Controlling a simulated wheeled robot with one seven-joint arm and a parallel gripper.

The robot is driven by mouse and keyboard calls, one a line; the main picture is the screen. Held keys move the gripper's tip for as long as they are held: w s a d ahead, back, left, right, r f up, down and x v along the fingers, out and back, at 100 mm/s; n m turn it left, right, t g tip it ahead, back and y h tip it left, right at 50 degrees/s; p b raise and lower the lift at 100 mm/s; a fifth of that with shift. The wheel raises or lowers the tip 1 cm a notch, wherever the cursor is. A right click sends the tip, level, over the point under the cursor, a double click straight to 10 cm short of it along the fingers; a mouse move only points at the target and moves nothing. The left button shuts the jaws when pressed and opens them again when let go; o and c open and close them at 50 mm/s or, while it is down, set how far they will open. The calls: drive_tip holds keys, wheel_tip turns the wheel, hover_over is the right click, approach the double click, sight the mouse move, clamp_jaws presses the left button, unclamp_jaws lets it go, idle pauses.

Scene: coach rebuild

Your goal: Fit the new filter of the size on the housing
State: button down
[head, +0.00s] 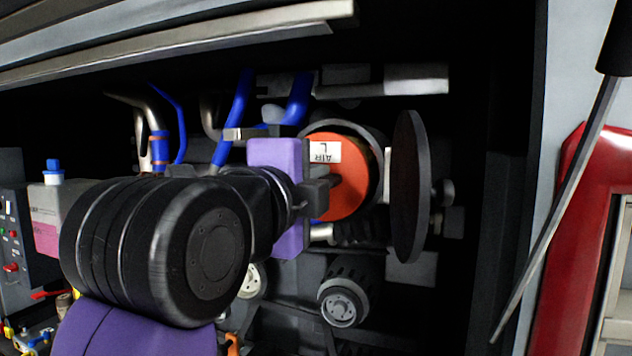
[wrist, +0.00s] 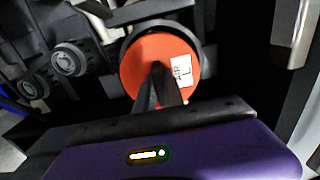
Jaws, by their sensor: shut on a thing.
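An orange filter (head: 349,189) with a white label reading "AIR L" sits at the mouth of the round dark housing (head: 372,140). Its orange face points towards me, and the housing rim surrounds it. How deep it sits I cannot tell. The filter also shows in the wrist view (wrist: 158,66), ringed by the housing (wrist: 128,45). My gripper (head: 333,184) is shut at the middle of the filter's face; in the wrist view its fingers (wrist: 160,88) meet there. The part they grip is hidden by the fingers. A round dark cover (head: 410,188) stands swung open at the right.
Blue hoses (head: 236,110) and metal pipes run above and left of the housing. A ribbed round unit (head: 343,298) sits below it. A red frame (head: 580,230) and a slanted grey rod (head: 555,210) stand at the right.

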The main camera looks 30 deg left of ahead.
drive_tip(key=shift+x, duration=2.3)
drive_tip(key=shift+w+r, duration=0.1)
drive_tip(key=shift+w, duration=0.1)
drive_tip(key=shift+f+p+x, duration=0.15)
drive_tip(key=shift+p+x, duration=0.1)
drive_tip(key=shift+x, duration=0.9)
drive_tip(key=shift+f+p+x, duration=0.1)
drive_tip(key=shift+p+x, duration=0.1)
drive_tip(key=shift+x, duration=0.95)
drive_tip(key=c, duration=1)
unclamp_jaws()
drive_tip(key=shift+a+f, duration=0.1)
drive_tip(key=shift+f, duration=0.05)
drive_tip(key=shift+o, duration=0.2)
drive_tip(key=shift+s, duration=0.15)
drive_tip(key=shift+b+v, duration=1.5)
drive_tip(key=shift+v, duration=2.4)
drive_tip(key=b+v, duration=0.2)
drive_tip(key=v, duration=0.5)
drive_tip(key=shift+s+d, duration=0.25)
drive_tip(key=shift+s, duration=0.1)
